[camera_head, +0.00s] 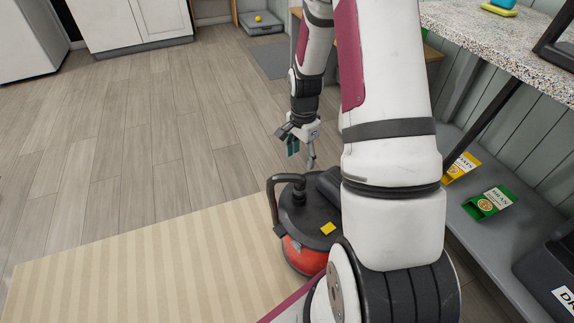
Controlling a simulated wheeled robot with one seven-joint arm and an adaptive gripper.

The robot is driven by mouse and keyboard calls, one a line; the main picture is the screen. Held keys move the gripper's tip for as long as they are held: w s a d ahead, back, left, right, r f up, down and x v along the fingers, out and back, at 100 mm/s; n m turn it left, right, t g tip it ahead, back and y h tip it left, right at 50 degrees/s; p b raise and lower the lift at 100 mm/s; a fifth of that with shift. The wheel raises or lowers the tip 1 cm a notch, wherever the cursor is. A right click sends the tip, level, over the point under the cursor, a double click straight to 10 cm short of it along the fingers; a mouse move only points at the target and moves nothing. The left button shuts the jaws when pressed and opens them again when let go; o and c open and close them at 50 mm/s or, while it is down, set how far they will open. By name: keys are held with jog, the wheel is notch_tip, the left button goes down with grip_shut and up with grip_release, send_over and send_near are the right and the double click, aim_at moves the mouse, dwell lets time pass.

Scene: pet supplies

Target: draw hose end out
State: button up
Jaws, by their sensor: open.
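A round canister vacuum (303,254) with a red body and dark lid stands on the floor, partly hidden behind my arm. A dark hose (274,207) with a bend at its top rises at the vacuum's left side. Whether its lower end sits in a port cannot be made out. My gripper (302,158) is open, pointing down, above and behind the vacuum's lid. It appears apart from the hose, and nothing shows between its fingers.
A striped beige rug (130,265) lies left of the vacuum. A speckled counter (500,40) and a grey lower shelf (475,232) with yellow and green packets (490,203) run along the right. The wooden floor at left is clear.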

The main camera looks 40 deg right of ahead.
aim_at(299, 185)
notch_tip(299, 185, down, 15)
jog(key=b, duration=0.5)
jog(key=c, duration=1.2)
jog(key=shift+c, duration=0.2)
jog(key=shift+r+p, duration=2)
jog(key=shift+r, duration=1)
